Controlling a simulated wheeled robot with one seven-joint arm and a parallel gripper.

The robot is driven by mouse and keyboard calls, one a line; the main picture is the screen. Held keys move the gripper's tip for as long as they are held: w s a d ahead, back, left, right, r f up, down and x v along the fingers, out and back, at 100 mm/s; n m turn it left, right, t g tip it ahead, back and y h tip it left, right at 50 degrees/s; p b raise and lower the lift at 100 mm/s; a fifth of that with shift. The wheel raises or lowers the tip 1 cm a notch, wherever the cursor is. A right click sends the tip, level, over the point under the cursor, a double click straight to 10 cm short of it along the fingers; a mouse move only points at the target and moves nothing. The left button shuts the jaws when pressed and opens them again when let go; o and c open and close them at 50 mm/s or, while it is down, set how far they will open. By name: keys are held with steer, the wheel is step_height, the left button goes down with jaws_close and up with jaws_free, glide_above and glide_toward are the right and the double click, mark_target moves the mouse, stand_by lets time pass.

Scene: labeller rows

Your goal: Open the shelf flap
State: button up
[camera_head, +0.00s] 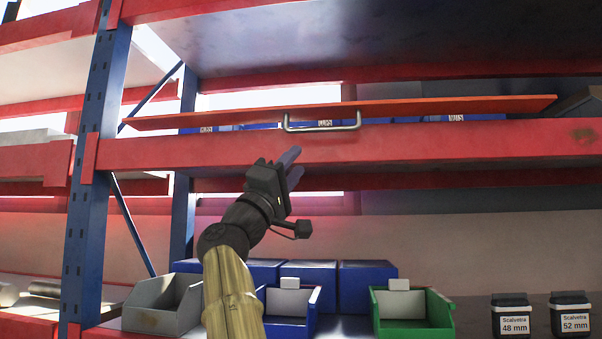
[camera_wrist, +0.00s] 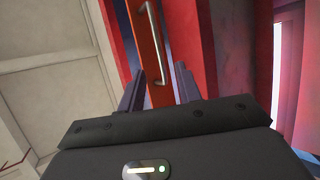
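The shelf flap (camera_head: 220,117) is a long orange-red panel seen nearly edge-on above the red shelf beam, with a gap below it where blue boxes show. Its metal bar handle (camera_head: 322,127) hangs at the middle of the front edge. My gripper (camera_head: 292,158) is just below and left of the handle, in front of the beam. In the wrist view my gripper's two fingers (camera_wrist: 158,82) are apart with nothing held. The flap (camera_wrist: 140,40) and handle (camera_wrist: 155,45) show beyond them, the handle's near end appearing between the fingertips. Contact is not visible.
The red shelf beam (camera_head: 420,145) runs directly behind my gripper. A blue upright (camera_head: 95,130) stands left. Below are a grey bin (camera_head: 150,318), a blue bin (camera_head: 312,318), a green bin (camera_head: 412,328) and two labelled black-lidded jars (camera_head: 570,318). Space before the beam is open.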

steer(key=b+v, duration=0.2)
steer(key=v, duration=0.2)
steer(key=shift+b, duration=0.3)
steer(key=shift+a+f, duration=0.1)
stand_by(0.4)
